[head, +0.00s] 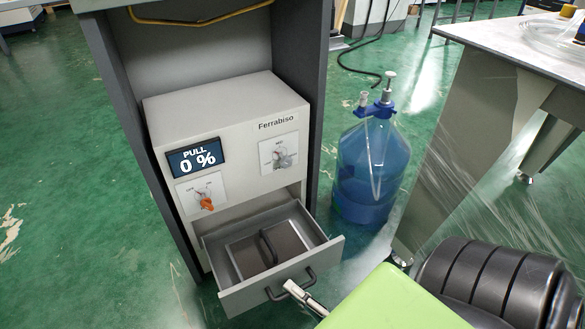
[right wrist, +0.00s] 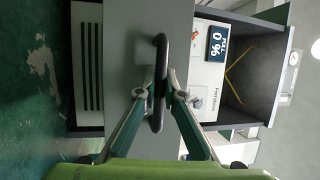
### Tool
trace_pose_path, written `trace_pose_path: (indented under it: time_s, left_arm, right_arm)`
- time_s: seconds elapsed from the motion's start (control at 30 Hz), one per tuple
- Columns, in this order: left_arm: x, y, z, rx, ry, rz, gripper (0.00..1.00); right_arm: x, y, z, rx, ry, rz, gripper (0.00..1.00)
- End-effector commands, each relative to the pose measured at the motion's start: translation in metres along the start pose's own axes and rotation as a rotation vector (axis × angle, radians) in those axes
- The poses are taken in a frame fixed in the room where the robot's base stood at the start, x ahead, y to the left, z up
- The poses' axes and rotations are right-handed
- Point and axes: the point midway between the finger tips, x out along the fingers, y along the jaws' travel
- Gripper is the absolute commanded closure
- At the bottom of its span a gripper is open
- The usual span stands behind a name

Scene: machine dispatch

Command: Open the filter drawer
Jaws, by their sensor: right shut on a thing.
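The grey filter drawer (head: 312,262) stands pulled out from the lower front of the white Ferrabiso machine (head: 222,115). Inside it lies a dark filter block with a black handle (head: 268,247). The drawer front also shows in the right wrist view (right wrist: 135,30), with its black bar handle (right wrist: 161,60). My right gripper (head: 291,287) is at the drawer's front handle (head: 306,281). In the right wrist view its fingers (right wrist: 157,97) close around the middle of that handle. My left gripper is not in view.
The machine sits in a dark grey cabinet frame (head: 316,100). Its display (head: 196,158) reads "PULL 0 %", above an orange knob (head: 206,203). A blue water jug (head: 370,165) stands to the right on the green floor. A metal table (head: 500,45) is farther right.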

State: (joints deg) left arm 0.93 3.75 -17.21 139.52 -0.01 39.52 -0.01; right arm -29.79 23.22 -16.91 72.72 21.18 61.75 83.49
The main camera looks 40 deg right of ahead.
Motion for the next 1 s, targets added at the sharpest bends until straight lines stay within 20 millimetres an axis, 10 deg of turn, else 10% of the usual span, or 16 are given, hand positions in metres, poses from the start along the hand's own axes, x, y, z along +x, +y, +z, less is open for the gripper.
trace_pose_path:
  time_s: [0.23, 0.33, 1.0]
  left_arm:
    - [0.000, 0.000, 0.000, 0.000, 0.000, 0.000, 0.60]
    - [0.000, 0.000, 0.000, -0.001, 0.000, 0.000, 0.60]
    - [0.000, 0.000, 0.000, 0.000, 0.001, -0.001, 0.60]
  right_arm:
    - [-0.001, 0.001, 0.000, 0.000, 0.001, 0.002, 1.00]
    - [0.000, 0.001, 0.000, 0.000, 0.001, 0.002, 0.74]
    - [0.005, -0.034, -0.003, 0.001, -0.001, -0.003, 0.74]
